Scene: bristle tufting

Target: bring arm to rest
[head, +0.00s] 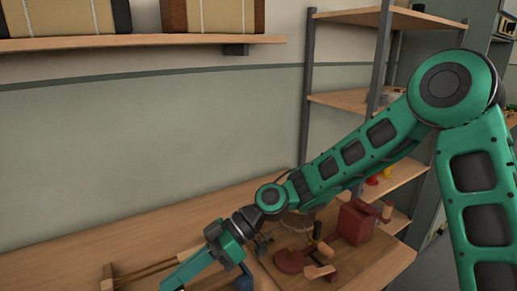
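My green arm reaches from the right side of the head view down to the lower left, over the wooden workbench (110,243). My gripper (210,272) is low in the picture, over the bench, and its lower end runs toward the bottom edge. Its fingertips are not clear, so I cannot tell whether it is open or shut. I see nothing clearly held in it.
A red box-like device (355,222) and a dark red round piece with wooden blocks (290,261) stand on the bench's right part, close to my forearm. A wooden frame (140,270) lies left of my gripper. Shelving (307,100) stands behind my arm. A wall shelf (130,42) is upper left.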

